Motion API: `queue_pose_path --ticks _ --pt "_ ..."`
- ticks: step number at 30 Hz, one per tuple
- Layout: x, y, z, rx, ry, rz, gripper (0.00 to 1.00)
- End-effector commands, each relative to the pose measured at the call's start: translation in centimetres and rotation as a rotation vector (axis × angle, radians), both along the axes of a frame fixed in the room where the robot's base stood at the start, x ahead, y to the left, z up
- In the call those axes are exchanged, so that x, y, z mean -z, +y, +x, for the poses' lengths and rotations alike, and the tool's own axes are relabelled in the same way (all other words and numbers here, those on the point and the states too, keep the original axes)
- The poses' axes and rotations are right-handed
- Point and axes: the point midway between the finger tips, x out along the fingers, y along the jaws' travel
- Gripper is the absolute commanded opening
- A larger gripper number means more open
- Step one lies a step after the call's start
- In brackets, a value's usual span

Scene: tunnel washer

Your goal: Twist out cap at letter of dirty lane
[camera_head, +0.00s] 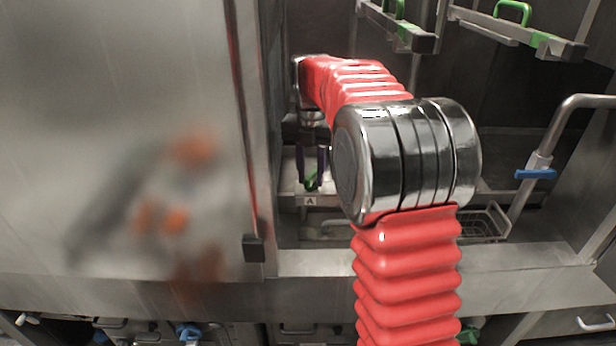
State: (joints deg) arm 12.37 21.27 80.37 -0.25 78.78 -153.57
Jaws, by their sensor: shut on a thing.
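My gripper (312,172) points down in the middle of the camera_head view, left of my arm's big metal joint. Its two dark fingers are shut on a small green cap (311,181), of which only a little shows between the fingertips. Just below it, a small plate with the letter A (309,201) sits on the front of a metal ledge. Whether the cap is still seated or lifted cannot be told. Other letters are not visible; my arm hides the area to the right.
A large shiny steel panel (120,130) stands close on the left. Metal rails with green handles (512,12) hang at the upper right. A bent pipe with a blue lever (535,174) stands at the right. A wire basket (484,224) lies behind my arm. A steel front edge (520,262) runs across below.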

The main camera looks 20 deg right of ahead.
Motion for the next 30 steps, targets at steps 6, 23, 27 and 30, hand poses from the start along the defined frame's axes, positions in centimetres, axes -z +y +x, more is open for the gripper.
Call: queue_pose_path --ticks 6,23,27,30 --pt "-1.2 0.1 0.1 -0.002 -0.01 0.0 0.07" --pt "-3.2 0.2 0.1 -0.001 -0.009 0.002 0.07" --pt "-3.7 0.2 0.1 0.0 -0.008 0.002 0.07" --pt "-4.1 0.1 0.1 0.0 -0.009 0.002 0.07"
